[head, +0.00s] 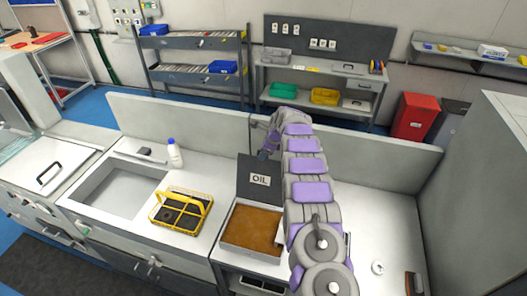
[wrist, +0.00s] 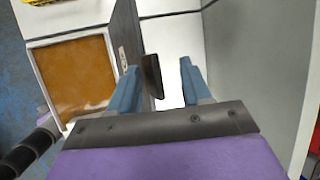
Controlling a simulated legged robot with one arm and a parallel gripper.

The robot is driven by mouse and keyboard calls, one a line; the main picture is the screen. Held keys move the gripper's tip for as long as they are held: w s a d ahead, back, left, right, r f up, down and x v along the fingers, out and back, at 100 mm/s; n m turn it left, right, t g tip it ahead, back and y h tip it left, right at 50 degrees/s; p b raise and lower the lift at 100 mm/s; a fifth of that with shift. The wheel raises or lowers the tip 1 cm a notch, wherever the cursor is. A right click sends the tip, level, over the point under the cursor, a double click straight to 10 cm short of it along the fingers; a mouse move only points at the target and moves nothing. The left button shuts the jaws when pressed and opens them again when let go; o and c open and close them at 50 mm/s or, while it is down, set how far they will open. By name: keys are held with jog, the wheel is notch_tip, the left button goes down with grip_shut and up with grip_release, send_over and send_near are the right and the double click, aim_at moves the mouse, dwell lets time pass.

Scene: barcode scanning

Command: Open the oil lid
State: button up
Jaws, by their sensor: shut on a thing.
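The oil lid (head: 259,184) is a dark grey panel marked OIL. It stands raised, near upright, at the back edge of the oil vat (head: 226,238), whose brown oil (head: 252,225) is uncovered. My gripper (head: 266,152) is at the lid's upper right edge, behind it in the head view, and its fingertips are partly hidden. The lid (wrist: 126,35) shows there nearly edge-on, left of the handle.
A yellow wire basket (head: 181,211) stands left of the vat, beside the sink (head: 108,188). A white bottle (head: 175,155) with a blue cap stands behind it. A low partition (head: 185,118) runs behind the counter. Counter right of my arm is mostly clear.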

jog(key=shift+d, duration=0.25)
jog(key=shift+w+d+r, duration=0.1)
jog(key=shift+r, duration=0.35)
jog(key=b+v, duration=0.2)
jog(key=v, duration=1.4)
jog(key=shift+r+b, duration=0.15)
jog(key=shift+b, duration=0.15)
